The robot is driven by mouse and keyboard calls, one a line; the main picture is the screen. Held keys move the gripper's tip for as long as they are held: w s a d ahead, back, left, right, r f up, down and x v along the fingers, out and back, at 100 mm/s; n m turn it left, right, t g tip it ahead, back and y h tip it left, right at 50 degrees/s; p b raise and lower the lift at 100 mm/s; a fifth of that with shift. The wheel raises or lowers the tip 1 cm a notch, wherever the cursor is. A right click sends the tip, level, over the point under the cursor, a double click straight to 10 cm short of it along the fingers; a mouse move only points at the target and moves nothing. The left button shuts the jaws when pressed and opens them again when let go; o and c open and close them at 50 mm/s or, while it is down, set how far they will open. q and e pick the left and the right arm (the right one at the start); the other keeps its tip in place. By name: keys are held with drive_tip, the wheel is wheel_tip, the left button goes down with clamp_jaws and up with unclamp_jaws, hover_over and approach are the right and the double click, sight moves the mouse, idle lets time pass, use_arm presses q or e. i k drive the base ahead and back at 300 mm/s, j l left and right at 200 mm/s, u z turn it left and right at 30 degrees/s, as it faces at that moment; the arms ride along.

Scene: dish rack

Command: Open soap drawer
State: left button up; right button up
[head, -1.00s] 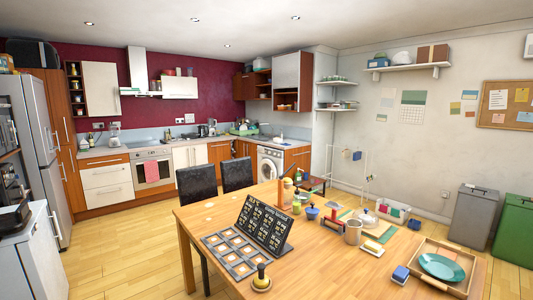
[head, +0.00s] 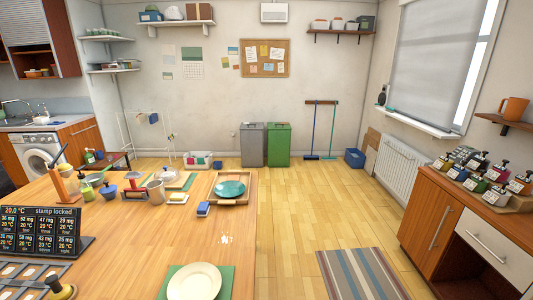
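A wooden cabinet (head: 437,203) stands at the right with several soap pump bottles (head: 490,170) in a tray on its top. A white drawer front (head: 497,248) with a slanted bar handle (head: 487,246) sits under that top and looks shut. A dark open space lies below it. A white washing machine (head: 38,150) with a round door stands at the far left; its own panel is too small to read. No label marks either as the soap drawer. Neither of my grippers is in view.
A wooden table (head: 120,240) fills the lower left, with a plate (head: 194,283), a tray (head: 250,185) and a dark sign. A striped rug (head: 358,272) lies before the cabinet. Bare wooden floor (head: 300,210) runs between table and cabinet. A radiator (head: 400,168) stands by the window.

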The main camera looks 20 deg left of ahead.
sight(19, 138)
drive_tip(key=i+l, duration=0.15)
drive_tip(key=l, duration=0.2)
drive_tip(key=i+l, duration=0.1)
drive_tip(key=l, duration=0.25)
drive_tip(key=i+l, duration=0.15)
drive_tip(key=l, duration=0.2)
drive_tip(key=i+l+u, duration=0.2)
drive_tip(key=i+l, duration=0.4)
drive_tip(key=i+u, duration=0.2)
drive_tip(key=i, duration=0.25)
drive_tip(key=i+l+u, duration=0.15)
drive_tip(key=i, duration=0.35)
drive_tip(key=i+l+u, duration=0.2)
drive_tip(key=i, duration=3)
drive_tip(key=i+l+u, duration=0.1)
drive_tip(key=i+u, duration=0.3)
drive_tip(key=i, duration=0.45)
